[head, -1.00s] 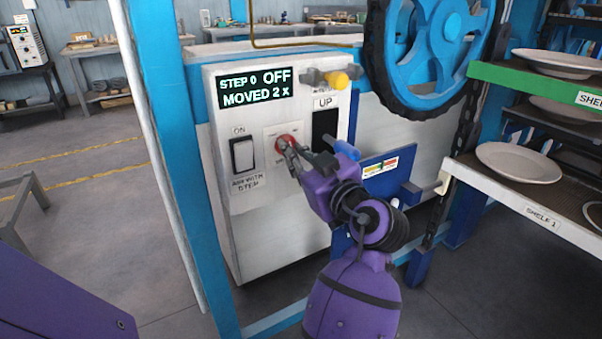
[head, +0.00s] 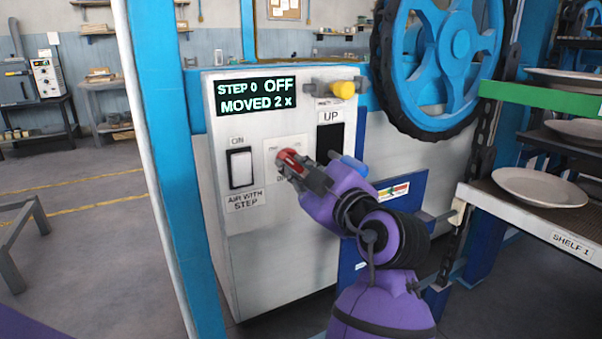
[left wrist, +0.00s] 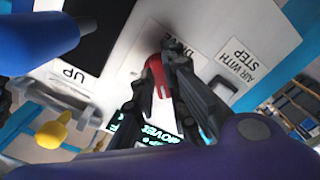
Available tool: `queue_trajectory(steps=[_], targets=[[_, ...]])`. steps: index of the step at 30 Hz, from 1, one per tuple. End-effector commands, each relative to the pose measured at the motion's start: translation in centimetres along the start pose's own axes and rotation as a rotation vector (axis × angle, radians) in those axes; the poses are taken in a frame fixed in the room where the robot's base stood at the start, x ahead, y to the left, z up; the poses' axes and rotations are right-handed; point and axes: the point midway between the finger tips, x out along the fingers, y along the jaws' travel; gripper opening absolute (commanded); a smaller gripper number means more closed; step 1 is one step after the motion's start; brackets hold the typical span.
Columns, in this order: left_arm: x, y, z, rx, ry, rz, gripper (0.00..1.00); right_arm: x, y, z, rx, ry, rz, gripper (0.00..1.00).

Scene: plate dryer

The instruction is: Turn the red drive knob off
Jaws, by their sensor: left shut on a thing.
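The red drive knob (head: 287,155) sits on the white front panel (head: 268,230), right of the white switch. In the left wrist view the knob (left wrist: 157,72) shows between the dark fingers under the DRIVE label. My left gripper (head: 288,164) is shut on the knob, with its fingers on both sides of it. The fingers hide part of the knob and its label, so its exact pointing is hard to read. The display (head: 257,95) above reads STEP 0 OFF and MOVED 2 x. My right gripper is not in view.
A white AIR WITH STEP switch (head: 241,168) is left of the knob. A black UP panel (head: 329,140), a yellow knob (head: 344,89) and a blue handle (head: 353,168) are close on the right. A blue wheel (head: 440,60) and plate shelves stand further right.

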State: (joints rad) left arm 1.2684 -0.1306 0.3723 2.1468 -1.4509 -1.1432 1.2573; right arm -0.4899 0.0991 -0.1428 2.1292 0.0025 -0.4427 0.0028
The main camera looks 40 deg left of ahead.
Motion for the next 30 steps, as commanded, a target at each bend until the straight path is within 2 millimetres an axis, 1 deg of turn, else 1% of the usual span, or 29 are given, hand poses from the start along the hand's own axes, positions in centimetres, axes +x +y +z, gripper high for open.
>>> queue_trajectory(steps=[8, 9, 13, 23, 26, 30], targets=[[0.0, 0.0, 0.0, -0.004, -0.001, -0.001, 0.00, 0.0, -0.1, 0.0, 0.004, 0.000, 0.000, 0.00], [0.0, 0.0, 0.0, -0.004, -0.001, -0.001, 0.14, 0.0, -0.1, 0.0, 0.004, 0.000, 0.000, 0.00], [0.0, 0.0, 0.0, -0.003, -0.001, 0.000, 0.31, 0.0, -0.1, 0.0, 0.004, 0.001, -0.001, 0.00], [-0.2, 0.0, 0.0, -0.002, -0.001, 0.000, 0.31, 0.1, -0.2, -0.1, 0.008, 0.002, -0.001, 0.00], [-1.0, 0.0, 0.1, -0.002, -0.003, 0.001, 0.31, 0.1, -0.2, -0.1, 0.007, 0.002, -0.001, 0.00], [-3.4, 0.0, 0.2, -0.001, -0.006, 0.000, 0.31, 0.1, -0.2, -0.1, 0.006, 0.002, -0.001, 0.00]])
